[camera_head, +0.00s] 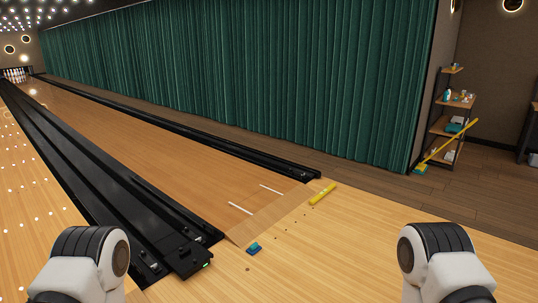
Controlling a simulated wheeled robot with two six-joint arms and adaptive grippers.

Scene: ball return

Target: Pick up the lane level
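The lane level, a yellow bar (322,194), lies flat on the wood floor just past the near right corner of the lane, close to the end of the black right gutter. It lies at a slant, its far end to the right. Neither gripper shows in the camera head view. Only white and black links of my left arm at the lower left and my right arm at the lower right are in view, well apart from the yellow bar.
A small blue object (254,248) lies at the lane's near edge. Black gutters (130,205) run along the lane's left side. A green curtain (240,75) stands behind. A shelf (453,125) with a leaning yellow-handled broom (448,146) stands right. Floor around the bar is mostly clear.

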